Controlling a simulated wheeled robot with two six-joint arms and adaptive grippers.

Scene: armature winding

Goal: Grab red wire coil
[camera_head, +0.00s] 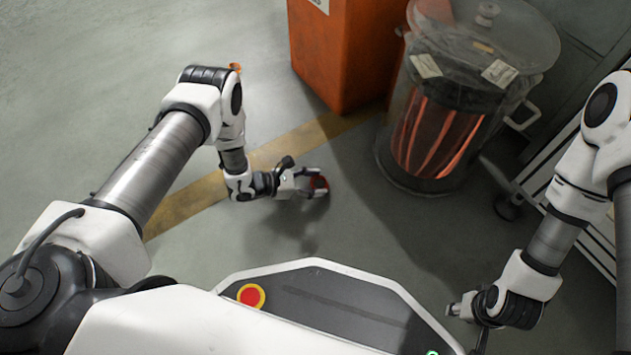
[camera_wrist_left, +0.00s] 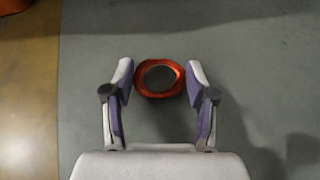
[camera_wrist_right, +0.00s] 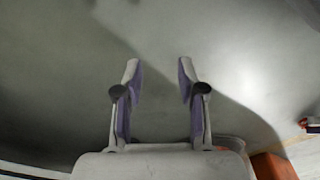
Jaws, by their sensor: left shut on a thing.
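The red wire coil (camera_wrist_left: 138,84) is a ring with a dark middle, held between the fingertips of my left gripper (camera_wrist_left: 160,80) in the left wrist view. In the head view the coil (camera_head: 318,185) shows as a small red shape at the tip of my left gripper (camera_head: 310,182), above the grey floor. The left fingers are shut on its two sides. My right gripper (camera_wrist_right: 158,70) is open and empty in the right wrist view, its fingers apart over bare floor. In the head view its fingers are mostly hidden by the wrist.
An orange bin (camera_head: 345,50) stands at the back. A clear lidded drum (camera_head: 480,60) with orange-red material inside stands to its right. A wheeled rack (camera_head: 535,185) is at the right. A yellow floor stripe (camera_head: 190,200) runs under the left arm. The floor between is clear.

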